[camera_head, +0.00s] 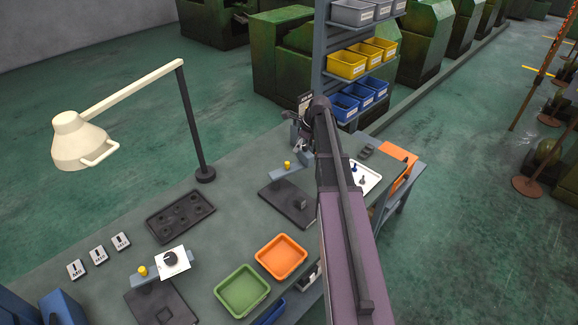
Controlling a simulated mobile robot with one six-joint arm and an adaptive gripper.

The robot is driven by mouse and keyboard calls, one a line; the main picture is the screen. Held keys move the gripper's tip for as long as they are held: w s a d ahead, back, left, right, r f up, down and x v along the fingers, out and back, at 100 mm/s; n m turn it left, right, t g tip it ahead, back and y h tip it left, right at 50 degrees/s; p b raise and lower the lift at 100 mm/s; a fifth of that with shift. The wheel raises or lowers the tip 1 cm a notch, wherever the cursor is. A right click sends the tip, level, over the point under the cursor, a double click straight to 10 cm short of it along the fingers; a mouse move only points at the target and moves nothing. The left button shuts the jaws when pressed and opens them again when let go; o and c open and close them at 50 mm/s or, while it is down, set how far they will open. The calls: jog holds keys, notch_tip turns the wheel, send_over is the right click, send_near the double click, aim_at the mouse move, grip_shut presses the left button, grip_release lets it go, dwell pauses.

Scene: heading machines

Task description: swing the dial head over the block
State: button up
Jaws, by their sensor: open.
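Two similar stands are on the grey bench. The middle stand has a dark base plate (283,205), a blue-grey swing arm (287,172) and a yellow knob (287,165). A small grey block (300,204) appears to sit on the right part of that plate. The dial head of this stand is not clear, being near or behind my gripper and arm. My gripper (304,149) is open, by the right end of the swing arm; I cannot tell whether it touches. The front-left stand (160,305) carries a white square with a dark round part (172,261) beside its yellow knob.
A green tray (243,291) and an orange tray (281,257) lie in front of the middle stand. A dark tray (180,215) and a cream lamp (80,142) stand left. A white tray (366,178) and bin rack (318,75) are beyond my arm.

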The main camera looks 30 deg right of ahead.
aim_at(288, 163)
jog(key=shift+b+x, duration=4.6)
jog(key=shift+x, duration=0.7)
jog(key=shift+w, duration=0.1)
grip_shut()
